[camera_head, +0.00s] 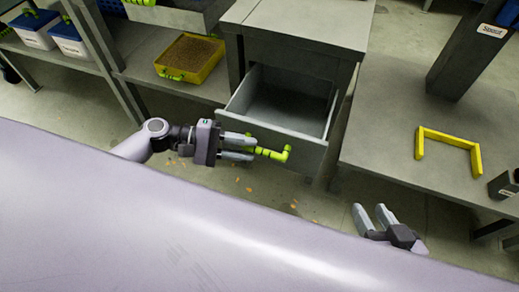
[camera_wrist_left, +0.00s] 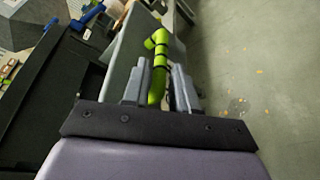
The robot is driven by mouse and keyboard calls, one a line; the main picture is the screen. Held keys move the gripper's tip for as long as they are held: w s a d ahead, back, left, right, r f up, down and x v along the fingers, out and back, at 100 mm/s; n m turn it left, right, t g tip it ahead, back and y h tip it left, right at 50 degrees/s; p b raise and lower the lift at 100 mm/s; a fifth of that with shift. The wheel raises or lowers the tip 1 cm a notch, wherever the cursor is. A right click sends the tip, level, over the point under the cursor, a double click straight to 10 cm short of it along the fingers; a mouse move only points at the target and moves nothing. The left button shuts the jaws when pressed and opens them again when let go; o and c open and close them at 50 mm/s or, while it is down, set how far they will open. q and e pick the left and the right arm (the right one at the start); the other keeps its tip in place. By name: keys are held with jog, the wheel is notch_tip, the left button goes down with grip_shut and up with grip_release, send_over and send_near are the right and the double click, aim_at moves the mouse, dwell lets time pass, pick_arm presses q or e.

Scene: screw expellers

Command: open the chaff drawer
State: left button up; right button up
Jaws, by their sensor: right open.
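The chaff drawer (camera_head: 318,152) is a grey metal drawer, pulled well out of the grey cabinet (camera_head: 297,30); its inside looks empty. A yellow-green handle (camera_head: 286,154) is on its front, and it also shows in the left wrist view (camera_wrist_left: 158,78). My left gripper (camera_head: 250,148) is at the left part of the handle, with one finger on each side, closed on it. In the left wrist view the fingers (camera_wrist_left: 158,88) flank the handle closely. My right gripper (camera_head: 371,211) is open and empty, low and to the right of the drawer.
A grey table (camera_head: 385,135) to the right of the cabinet holds a yellow bracket (camera_head: 448,136) and a dark post (camera_head: 470,50). A yellow tray of grain (camera_head: 190,57) stands on the left bench. Orange bits are scattered on the floor below the drawer.

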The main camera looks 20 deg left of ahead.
pick_arm(q)
jog(key=shift+x, duration=1.9)
pick_arm(e)
jog(key=shift+a, duration=0.3)
pick_arm(q)
grip_shut()
jog(key=s, duration=0.2)
jog(key=shift+s+a, duration=0.1)
jog(key=shift+s, duration=0.25)
pick_arm(e)
jog(key=shift+s+d, duration=0.4)
jog(key=shift+s, duration=0.35)
pick_arm(q)
grip_release()
jog(key=shift+a, duration=0.1)
